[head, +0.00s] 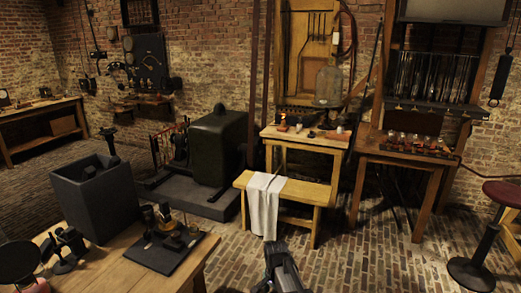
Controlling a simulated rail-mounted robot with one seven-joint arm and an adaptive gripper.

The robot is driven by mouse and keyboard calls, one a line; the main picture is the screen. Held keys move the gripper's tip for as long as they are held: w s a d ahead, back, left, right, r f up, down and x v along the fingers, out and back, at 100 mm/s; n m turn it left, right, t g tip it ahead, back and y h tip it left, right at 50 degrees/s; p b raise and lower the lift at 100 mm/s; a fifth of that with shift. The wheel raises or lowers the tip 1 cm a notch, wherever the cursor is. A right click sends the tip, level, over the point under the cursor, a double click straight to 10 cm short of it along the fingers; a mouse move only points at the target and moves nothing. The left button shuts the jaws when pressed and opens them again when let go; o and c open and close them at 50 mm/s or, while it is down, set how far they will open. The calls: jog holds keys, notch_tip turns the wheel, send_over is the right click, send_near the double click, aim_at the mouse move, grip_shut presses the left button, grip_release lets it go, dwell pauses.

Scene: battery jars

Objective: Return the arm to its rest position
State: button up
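The end of my arm with my gripper (280,268) shows at the bottom centre of the head view, dark and grey, over the brick floor. It is cut off by the lower picture edge. It is small and dark, so I cannot tell whether the fingers are open or shut. I see nothing clearly held in it. It looks apart from the tables and the bench in the picture.
A wooden bench (308,193) with a white cloth (265,205) stands beyond my gripper. A wooden table (403,156) with several jars is at right, near a red stool (503,193). A table (125,274) with dark instruments is at lower left. Brick floor (345,260) is clear between.

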jog(key=s+d+f+n, duration=0.35)
jog(key=s+d, duration=0.25)
jog(key=s, duration=0.2)
jog(key=s+d+f+n, duration=0.2)
jog(key=s+d+n, duration=0.35)
jog(key=s, duration=0.35)
jog(key=s+f+g, duration=0.3)
jog(key=s+f, duration=0.6)
jog(key=s, duration=0.5)
jog(key=s+f+g, duration=0.3)
jog(key=s+f, duration=0.6)
jog(key=s, duration=0.5)
jog(key=shift+s+d+f+g, duration=0.2)
jog(key=shift+d+f+g, duration=0.05)
jog(key=shift+g, duration=0.15)
